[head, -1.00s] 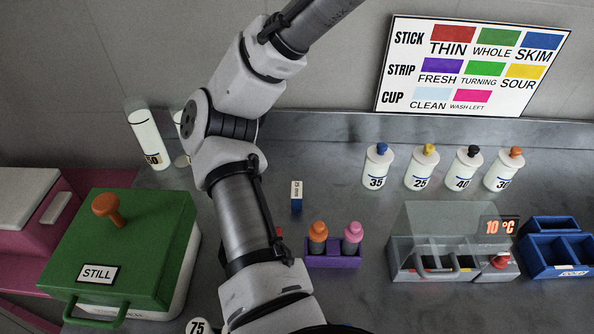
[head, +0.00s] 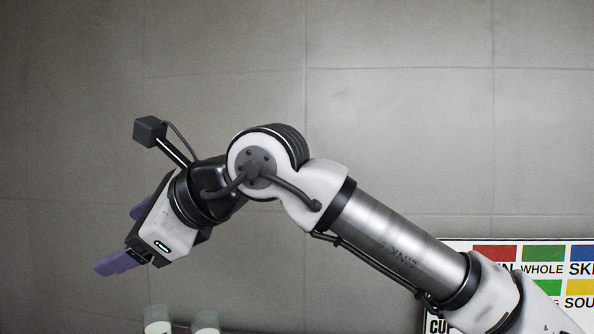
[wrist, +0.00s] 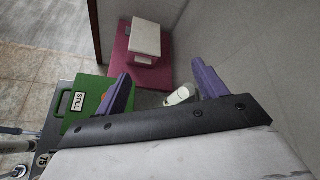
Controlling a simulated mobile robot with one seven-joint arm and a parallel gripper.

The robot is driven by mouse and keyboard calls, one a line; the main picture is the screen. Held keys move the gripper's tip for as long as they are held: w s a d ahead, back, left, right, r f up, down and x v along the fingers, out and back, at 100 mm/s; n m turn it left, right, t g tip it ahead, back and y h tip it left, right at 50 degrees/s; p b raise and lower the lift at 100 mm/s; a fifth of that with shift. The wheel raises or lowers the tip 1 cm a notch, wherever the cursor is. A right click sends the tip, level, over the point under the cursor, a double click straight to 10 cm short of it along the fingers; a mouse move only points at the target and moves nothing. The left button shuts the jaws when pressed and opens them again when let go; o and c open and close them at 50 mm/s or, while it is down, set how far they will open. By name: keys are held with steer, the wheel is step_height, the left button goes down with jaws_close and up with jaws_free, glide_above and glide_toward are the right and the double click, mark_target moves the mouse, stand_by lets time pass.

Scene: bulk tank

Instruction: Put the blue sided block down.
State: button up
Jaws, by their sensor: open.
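My gripper (head: 122,238) is at the left of the head view, raised in front of the grey wall. Its two purple fingers are spread apart. In the wrist view the fingers (wrist: 161,72) are open too, with nothing held between them. The blue sided block is not visible in either view now. One second ago, in the head view, a small white block with a blue side stood upright on the counter behind the purple rack.
In the wrist view, the green STILL lid (wrist: 88,97) is at left, a pink unit with a white top (wrist: 147,38) is beyond, and a white bottle (wrist: 180,95) is between the fingers' line of sight. The sign (head: 530,258) is at lower right in the head view.

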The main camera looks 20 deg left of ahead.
steer(key=w+d+f+m+t+h+b, duration=0.1)
steer(key=w+d+f+h, duration=0.3)
steer(key=f, duration=0.3)
steer(key=w+d+f+m+t+h, duration=0.1)
steer(key=w+d+f+m+h, duration=0.1)
steer(key=w+d+f, duration=0.4)
steer(key=w+d+f+m+g+h+b, duration=0.15)
steer(key=w+d+f+h, duration=0.4)
steer(key=d+f, duration=0.65)
steer(key=shift+m, duration=0.25)
steer(key=f, duration=0.7)
steer(key=shift+s+a+f, duration=0.15)
steer(key=shift+a+f, duration=0.1)
steer(key=shift+y, duration=0.25)
steer(key=shift+a+f+p, duration=0.15)
steer(key=shift+f+p, duration=0.15)
steer(key=shift+f, duration=1.15)
steer(key=shift+a+f+p, duration=0.15)
steer(key=shift+f+p, duration=0.1)
steer(key=shift+f, duration=1.2)
steer(key=c, duration=1.1)
steer(key=shift+r, duration=0.1)
steer(key=shift+c, duration=0.2)
step_height(320, 180, up, 20)
